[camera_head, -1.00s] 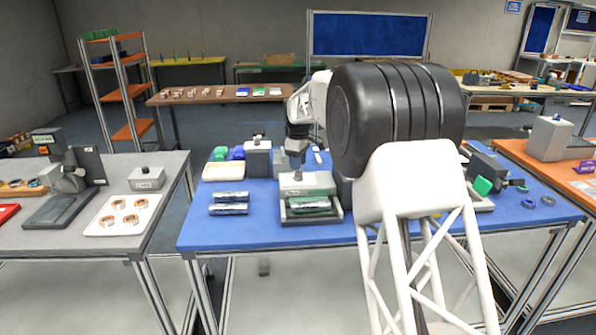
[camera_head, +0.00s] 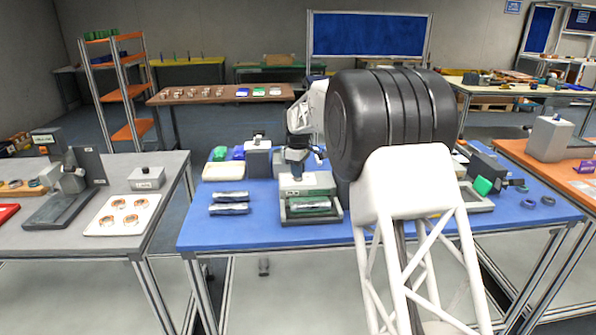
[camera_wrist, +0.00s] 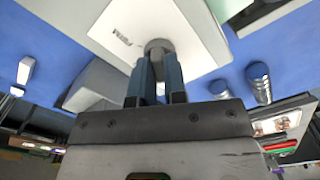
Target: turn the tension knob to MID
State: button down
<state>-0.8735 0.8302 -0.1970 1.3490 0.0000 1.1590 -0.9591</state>
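In the head view the device (camera_head: 318,181) is a pale box with a green front strip on the blue table. My gripper (camera_wrist: 158,64) points down at the knob, its two blue-grey fingertips at the knob with a narrow gap between them. In the head view my gripper (camera_head: 295,172) is over the device's top left. Whether the fingers clamp the knob, and its setting, cannot be told.
A silver-wrapped pack (camera_head: 310,204) lies in the device's front tray. A cream tray (camera_head: 223,171) and another grey device (camera_head: 258,160) stand behind. My arm hides much of the table's right half.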

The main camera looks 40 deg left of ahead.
jog(key=shift+m, duration=0.3)
jog(key=m, duration=0.5)
jog(key=shift+m, duration=0.3)
jog(key=m, duration=0.5)
jog(key=shift+m, duration=0.3)
jog(key=shift+r, duration=0.1)
jog(key=c, duration=1.2)
grip_release()
jog(key=shift+o, duration=0.2)
jog(key=shift+r, duration=3.85)
